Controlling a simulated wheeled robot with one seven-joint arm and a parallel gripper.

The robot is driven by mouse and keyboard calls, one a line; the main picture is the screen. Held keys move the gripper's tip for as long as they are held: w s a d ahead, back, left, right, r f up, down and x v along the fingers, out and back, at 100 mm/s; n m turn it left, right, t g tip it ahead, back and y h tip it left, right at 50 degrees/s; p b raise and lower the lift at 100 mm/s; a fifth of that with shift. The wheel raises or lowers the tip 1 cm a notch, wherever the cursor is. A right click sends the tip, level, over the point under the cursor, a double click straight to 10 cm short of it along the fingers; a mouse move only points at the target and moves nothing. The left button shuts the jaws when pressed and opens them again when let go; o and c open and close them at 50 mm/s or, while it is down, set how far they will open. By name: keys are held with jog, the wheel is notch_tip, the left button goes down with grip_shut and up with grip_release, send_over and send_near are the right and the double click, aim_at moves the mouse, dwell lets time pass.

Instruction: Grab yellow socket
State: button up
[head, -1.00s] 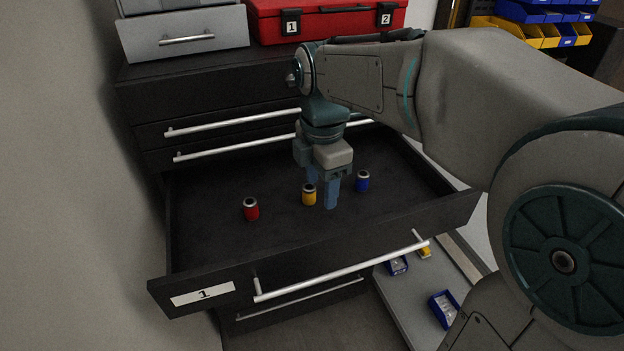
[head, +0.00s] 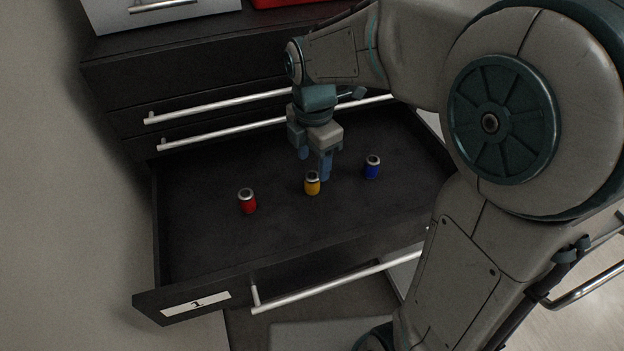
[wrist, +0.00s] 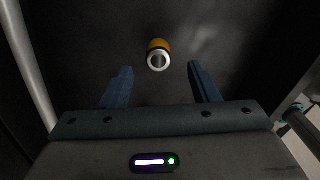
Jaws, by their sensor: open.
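The yellow socket (head: 312,184) stands upright on the floor of the open drawer, between a red socket (head: 247,201) and a blue socket (head: 373,167). It has a silver ring on top. My gripper (head: 314,165) points down into the drawer, just behind the yellow socket in the head view. In the wrist view the yellow socket (wrist: 158,55) lies ahead of my open fingers (wrist: 160,85), roughly centred between them but beyond their tips. Nothing is between the fingers.
The open drawer has a front wall (head: 330,248) with a label "1" and a silver handle (head: 335,284). Closed drawers with long handles (head: 215,107) stand behind. A plain wall (head: 60,200) is close on the left. The drawer floor around the sockets is clear.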

aim_at(312, 176)
jog(key=shift+a+f+p, duration=0.15)
jog(key=shift+f+p, duration=0.55)
jog(key=shift+f, duration=2.4)
jog(key=shift+c, duration=0.3)
jog(key=c, duration=1)
